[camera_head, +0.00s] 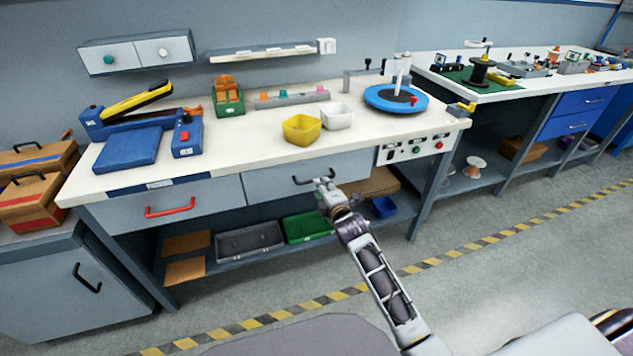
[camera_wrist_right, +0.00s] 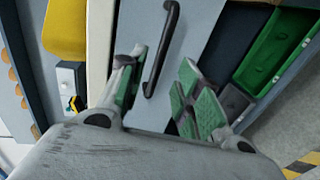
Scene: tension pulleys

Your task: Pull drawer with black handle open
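The grey drawer (camera_head: 270,189) with the black handle (camera_head: 304,181) is under the right part of the white workbench top. Its front looks flush with the bench, so it appears closed. In the right wrist view, the black handle (camera_wrist_right: 161,48) runs nearly upright across the grey drawer front (camera_wrist_right: 195,30). My right gripper (camera_head: 325,185) is at the right end of the handle in the head view. In the wrist view, my right gripper (camera_wrist_right: 163,62) is open, its green-padded fingers on either side of the handle. Whether they touch it, I cannot tell. My left gripper is not in view.
A neighbouring drawer has a red handle (camera_head: 170,208). Below are a grey bin (camera_head: 249,240), a green bin (camera_head: 307,227) and a blue bin (camera_head: 384,207) on the lower shelf. A control panel (camera_head: 414,148) is right of the drawer. The floor in front is free.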

